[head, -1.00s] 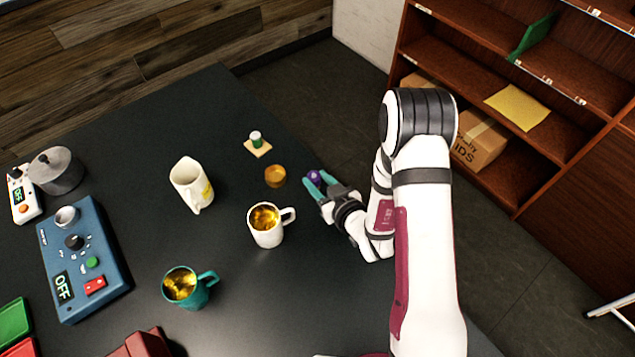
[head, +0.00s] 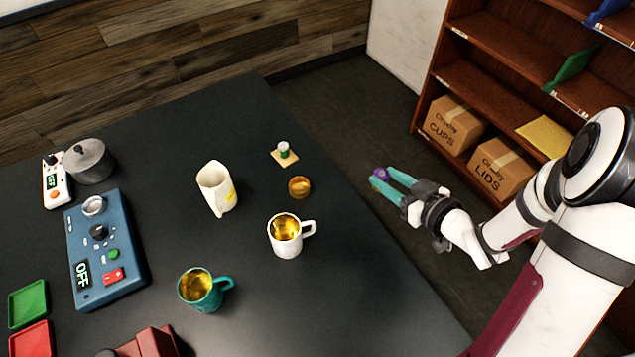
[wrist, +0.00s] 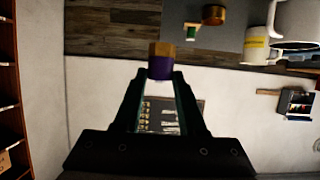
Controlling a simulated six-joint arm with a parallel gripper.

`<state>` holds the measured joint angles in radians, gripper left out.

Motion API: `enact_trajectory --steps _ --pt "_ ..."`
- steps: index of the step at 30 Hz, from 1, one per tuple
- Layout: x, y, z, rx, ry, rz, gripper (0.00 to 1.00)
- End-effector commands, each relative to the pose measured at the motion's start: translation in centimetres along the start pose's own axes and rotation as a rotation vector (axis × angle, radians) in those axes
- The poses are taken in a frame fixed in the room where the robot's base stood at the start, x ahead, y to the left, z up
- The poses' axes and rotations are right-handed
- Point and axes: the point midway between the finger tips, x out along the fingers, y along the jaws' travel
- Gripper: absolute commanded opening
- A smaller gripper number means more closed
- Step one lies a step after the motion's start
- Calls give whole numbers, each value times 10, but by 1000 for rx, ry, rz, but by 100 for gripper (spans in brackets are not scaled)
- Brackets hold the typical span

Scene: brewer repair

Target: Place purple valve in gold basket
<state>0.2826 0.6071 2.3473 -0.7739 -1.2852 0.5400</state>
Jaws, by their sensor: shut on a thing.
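My gripper (head: 381,178), with teal fingers, is shut on the purple valve (head: 379,173) at its fingertips. In the picture, it is to the right of the table's right edge, over the floor. The wrist view shows the valve (wrist: 160,69) between the fingertips (wrist: 160,78), purple with a gold-brown end. The gold basket (head: 299,187), a small round gold cup, sits on the dark table near its right edge, left of my gripper and apart from it. The basket (wrist: 214,15) also shows at the top of the wrist view.
A white mug (head: 284,238) stands just below the basket in the picture. A green-and-white piece on a small wooden base (head: 284,154) is above it. A white pitcher (head: 217,188) and teal mug (head: 203,290) are to the left. Shelves with boxes (head: 453,127) stand beyond the table.

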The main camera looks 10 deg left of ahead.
Motion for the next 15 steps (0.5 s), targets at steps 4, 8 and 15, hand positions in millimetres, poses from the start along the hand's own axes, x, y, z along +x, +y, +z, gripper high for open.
enact_trajectory --steps 4,8,15 --pt "36 -14 -18 -92 1 -210 0" --pt "57 -27 -24 -146 -1 -350 0" --pt "116 -76 -7 -154 -2 -386 0"
